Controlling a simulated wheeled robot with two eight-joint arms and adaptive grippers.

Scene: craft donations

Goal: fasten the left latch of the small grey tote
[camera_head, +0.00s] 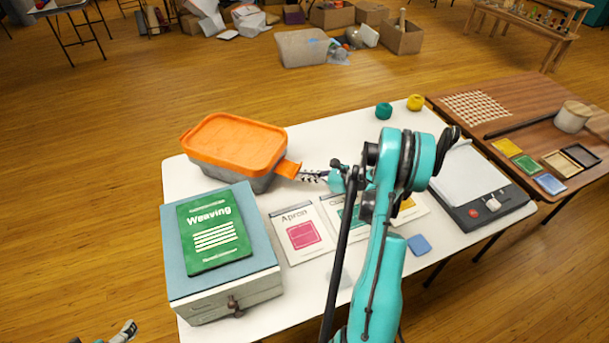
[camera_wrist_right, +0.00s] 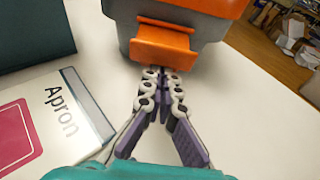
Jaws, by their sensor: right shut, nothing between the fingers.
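The small grey tote (camera_head: 262,184) with its orange lid (camera_head: 235,141) stands at the back left of the white table. An orange latch flap (camera_head: 288,169) sticks outward from its right-hand end in the head view. The wrist view shows this flap (camera_wrist_right: 162,45) close up, tilted away from the grey wall. The tote's far end latch is not visible. My right gripper (camera_head: 307,176) is shut and empty, its fingertips (camera_wrist_right: 162,73) just in front of and below the flap; contact is unclear. Part of my left gripper (camera_head: 125,332) shows at the bottom left edge, mostly cut off.
A blue-lidded box (camera_head: 221,300) with a green Weaving book (camera_head: 214,228) stands in front of the tote. Pattern cards, including Apron (camera_head: 301,234), lie beside it. Green (camera_head: 384,111) and yellow (camera_head: 416,102) yarn balls sit at the back. A scale (camera_head: 482,205) is at right.

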